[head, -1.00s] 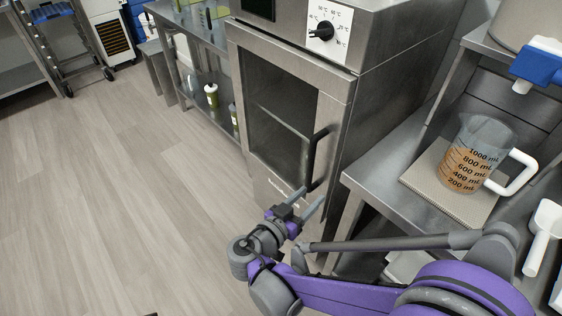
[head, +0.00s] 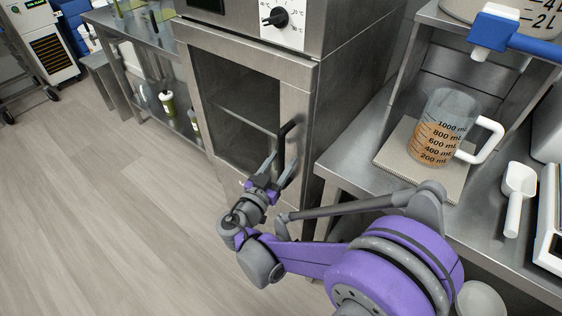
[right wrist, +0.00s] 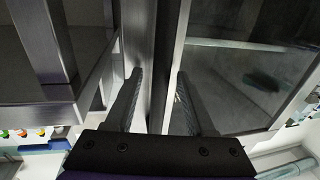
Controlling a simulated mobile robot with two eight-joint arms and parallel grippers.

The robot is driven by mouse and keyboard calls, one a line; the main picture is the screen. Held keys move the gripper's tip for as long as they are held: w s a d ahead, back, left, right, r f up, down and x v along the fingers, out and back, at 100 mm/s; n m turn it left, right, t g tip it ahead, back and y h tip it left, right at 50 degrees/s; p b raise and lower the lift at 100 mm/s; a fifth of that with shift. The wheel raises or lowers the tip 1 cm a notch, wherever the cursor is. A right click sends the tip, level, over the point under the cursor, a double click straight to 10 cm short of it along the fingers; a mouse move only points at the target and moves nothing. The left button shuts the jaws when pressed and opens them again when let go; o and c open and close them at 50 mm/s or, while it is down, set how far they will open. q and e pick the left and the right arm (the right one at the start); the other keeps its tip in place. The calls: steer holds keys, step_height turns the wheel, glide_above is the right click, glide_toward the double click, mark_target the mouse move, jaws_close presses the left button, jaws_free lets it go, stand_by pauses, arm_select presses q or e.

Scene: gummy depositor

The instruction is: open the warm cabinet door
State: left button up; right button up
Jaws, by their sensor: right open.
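The warm cabinet door (head: 302,100) is a steel frame around a dark glass pane (head: 235,105) and looks shut. Its black bar handle (head: 283,143) stands upright on the door's right side. My right gripper (head: 279,170) is open at the lower part of the handle, with its fingers pointing up toward it. In the right wrist view the two fingers (right wrist: 158,82) are apart in front of the door's steel edge and glass. My left gripper is out of view.
A steel counter (head: 340,160) stands right of the cabinet, close to my right arm, with a measuring jug (head: 440,125) and a white scoop (head: 518,190). A temperature dial (head: 275,17) is above the door. The floor (head: 90,220) at left is clear.

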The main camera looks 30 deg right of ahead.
steer(key=shift+w+d, duration=0.1)
jaws_close()
stand_by(1.4)
